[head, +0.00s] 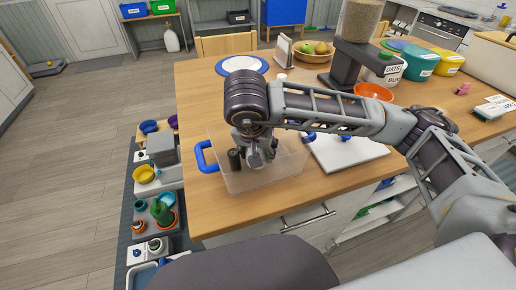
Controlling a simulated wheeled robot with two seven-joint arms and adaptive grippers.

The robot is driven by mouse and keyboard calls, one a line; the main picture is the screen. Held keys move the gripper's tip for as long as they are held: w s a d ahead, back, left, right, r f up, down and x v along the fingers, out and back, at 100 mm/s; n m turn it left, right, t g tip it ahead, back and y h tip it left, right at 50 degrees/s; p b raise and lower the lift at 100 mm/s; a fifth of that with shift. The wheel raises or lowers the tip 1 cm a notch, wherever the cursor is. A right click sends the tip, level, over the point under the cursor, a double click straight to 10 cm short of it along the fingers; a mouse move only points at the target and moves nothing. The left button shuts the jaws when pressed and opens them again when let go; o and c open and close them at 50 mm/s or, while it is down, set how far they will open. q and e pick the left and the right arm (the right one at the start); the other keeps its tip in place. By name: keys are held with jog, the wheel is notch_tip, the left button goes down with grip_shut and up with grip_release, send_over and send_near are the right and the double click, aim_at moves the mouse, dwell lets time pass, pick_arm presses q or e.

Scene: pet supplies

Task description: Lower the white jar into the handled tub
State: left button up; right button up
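The handled tub (262,181) is a clear, see-through box near the table's front left. Its blue handle (204,157) sticks out at the left; another blue part shows at its right, partly behind my arm. My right gripper (252,158) points down over the tub, its fingers at or inside the opening. Its wrist and fingers overlap the contents, so I cannot tell whether it holds anything. I cannot make out a white jar for sure; it may be hidden by the gripper. My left gripper is out of view.
A white board (349,153) lies right of the tub under my forearm. A blue-rimmed plate (243,64), a fruit bowl (314,55), a food dispenser (353,55) and an orange bowl (373,91) stand farther back. The table's left side is clear.

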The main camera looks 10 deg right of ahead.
jog(key=shift+f+b, duration=0.4)
dwell(0.5)
jog(key=o, duration=1.1)
jog(key=shift+r, duration=0.1)
jog(key=shift+v, duration=5.9)
jog(key=shift+r, duration=0.1)
notch_tip(320, 180, up, 21)
jog(key=p, duration=2.1)
